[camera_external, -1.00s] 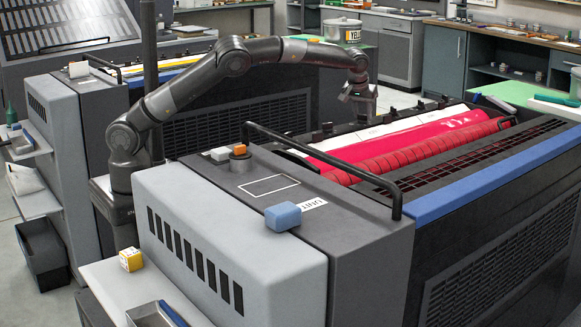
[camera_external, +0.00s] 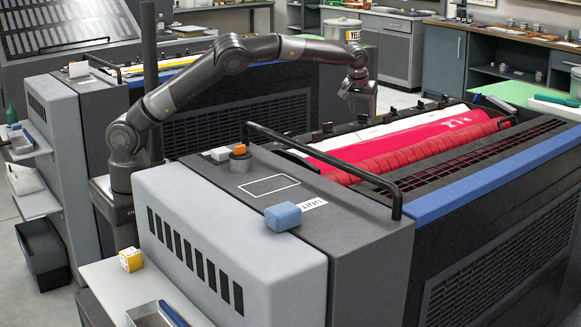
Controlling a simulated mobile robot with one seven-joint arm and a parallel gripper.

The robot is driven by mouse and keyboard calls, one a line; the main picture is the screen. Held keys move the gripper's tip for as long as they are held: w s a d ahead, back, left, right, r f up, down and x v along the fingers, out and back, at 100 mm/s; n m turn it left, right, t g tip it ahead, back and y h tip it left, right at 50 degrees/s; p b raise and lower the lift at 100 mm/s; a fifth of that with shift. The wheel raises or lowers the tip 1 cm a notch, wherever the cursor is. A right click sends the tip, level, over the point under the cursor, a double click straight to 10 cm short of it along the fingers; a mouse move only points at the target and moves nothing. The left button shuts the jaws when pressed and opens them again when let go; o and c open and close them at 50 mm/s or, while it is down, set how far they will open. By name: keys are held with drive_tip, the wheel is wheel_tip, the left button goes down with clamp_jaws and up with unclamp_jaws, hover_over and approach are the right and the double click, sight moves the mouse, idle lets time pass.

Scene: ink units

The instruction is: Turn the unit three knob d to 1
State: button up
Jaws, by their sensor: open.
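The near ink unit (camera_external: 235,235) carries a "UNIT" label, its number too small to read. A row of small dark knobs runs along the far edge of its ink trough, including one near the left end (camera_external: 327,127) and one further right (camera_external: 420,104). Their letters and settings cannot be read, so I cannot tell which is knob d. My gripper (camera_external: 360,106) points down, open and empty, above the left part of this row. It looks apart from the knobs, but the exact gap cannot be judged, and it hides part of what lies behind it.
A black rail (camera_external: 320,165) arches over the near end of the trough, beside the red roller (camera_external: 420,152). A blue sponge-like block (camera_external: 283,216) and an orange button (camera_external: 239,149) are on the unit's top. Another unit stands behind.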

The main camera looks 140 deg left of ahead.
drive_tip(key=v, duration=0.9)
